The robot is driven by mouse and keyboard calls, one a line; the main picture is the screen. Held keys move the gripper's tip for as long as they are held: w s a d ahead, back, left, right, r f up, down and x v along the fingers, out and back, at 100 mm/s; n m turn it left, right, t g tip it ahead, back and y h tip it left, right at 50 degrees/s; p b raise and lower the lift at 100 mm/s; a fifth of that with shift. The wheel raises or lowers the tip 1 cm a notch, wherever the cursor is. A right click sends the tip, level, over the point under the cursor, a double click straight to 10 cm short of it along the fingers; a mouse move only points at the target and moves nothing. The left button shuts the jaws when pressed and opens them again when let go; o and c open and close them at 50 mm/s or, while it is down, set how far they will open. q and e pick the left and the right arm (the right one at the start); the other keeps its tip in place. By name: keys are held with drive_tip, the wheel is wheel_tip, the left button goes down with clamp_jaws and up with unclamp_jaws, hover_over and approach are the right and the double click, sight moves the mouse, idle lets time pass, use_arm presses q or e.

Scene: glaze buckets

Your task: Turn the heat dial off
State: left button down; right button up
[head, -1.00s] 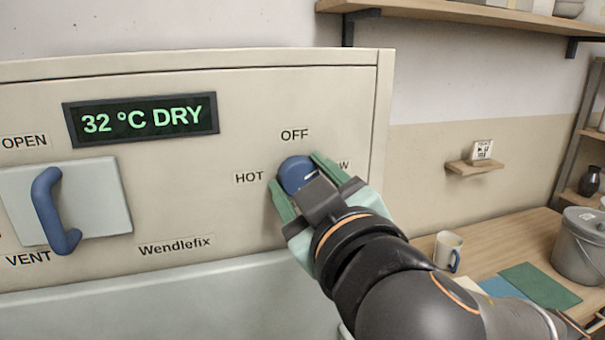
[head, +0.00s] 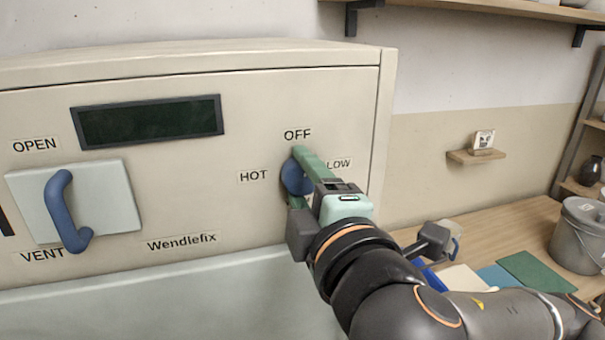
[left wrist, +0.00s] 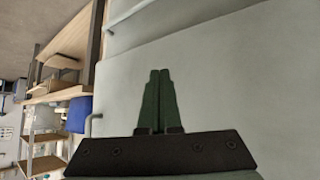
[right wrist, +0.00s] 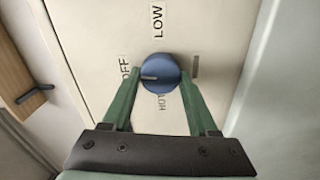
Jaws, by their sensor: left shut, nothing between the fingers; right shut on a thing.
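The blue heat dial (head: 294,178) is on the cream front panel, between the labels OFF above, HOT at left and LOW at right. In the right wrist view the dial (right wrist: 160,72) has its white mark toward the OFF label (right wrist: 124,70). My right gripper (head: 301,176) is shut on the dial, one green finger on each side; the fingers partly cover it in the head view. The display (head: 150,121) is dark and blank. My left gripper (left wrist: 158,75) shows only in the left wrist view, shut and empty, in front of a pale surface.
A blue lever handle (head: 66,210) sits on a pale plate between OPEN and VENT, left of the dial. At right, a wooden table (head: 520,228) holds a lidded grey bucket (head: 580,235) and coloured sheets. A small wall shelf (head: 475,156) is above it.

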drive_tip(key=shift+n, duration=0.7)
drive_tip(key=o, duration=1.4)
drive_tip(key=shift+c, duration=0.2)
drive_tip(key=shift+s, duration=0.1)
